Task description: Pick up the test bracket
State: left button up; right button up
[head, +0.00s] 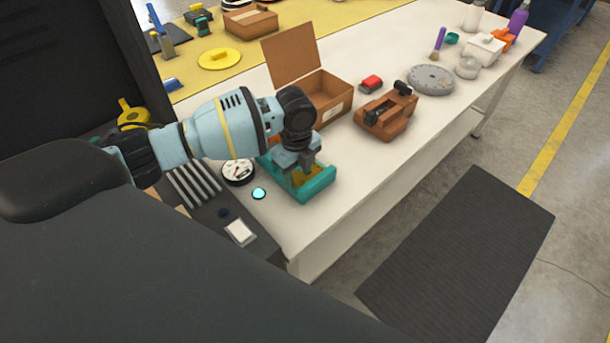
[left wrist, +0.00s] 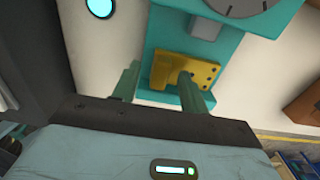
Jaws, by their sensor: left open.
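The test bracket appears to be the yellow plate with small holes (left wrist: 204,72); it sits on a teal fixture (left wrist: 228,45). In the head view the bracket (head: 316,177) shows partly behind my gripper, and the teal fixture (head: 318,189) stands near the table's front edge. My left gripper (head: 302,168) is just above the fixture, pointing down. In the left wrist view my left gripper (left wrist: 157,92) is open with nothing between its fingers. One finger overlaps the bracket in the picture; the other is to its left. Whether they touch it I cannot tell. My right gripper is out of view.
A dial gauge (head: 238,172) and a lit round button (head: 259,193) are left of the fixture. An open brown box (head: 333,98) stands behind it, with a brown vise-like block (head: 386,116) to the right. The white tabletop (head: 345,170) right of the fixture is clear.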

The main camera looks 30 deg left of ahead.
aim_at(298, 176)
pick_arm(q)
grip_shut()
jog(key=shift+r, duration=0.8)
notch_tip(298, 176, up, 2)
jog(key=shift+d+r, duration=0.1)
jog(key=shift+r, duration=0.05)
jog(key=s+d+r, duration=0.1)
jog(key=s+d, duration=0.3)
jog(key=d, duration=1.1)
jog(key=shift+s+d, duration=0.15)
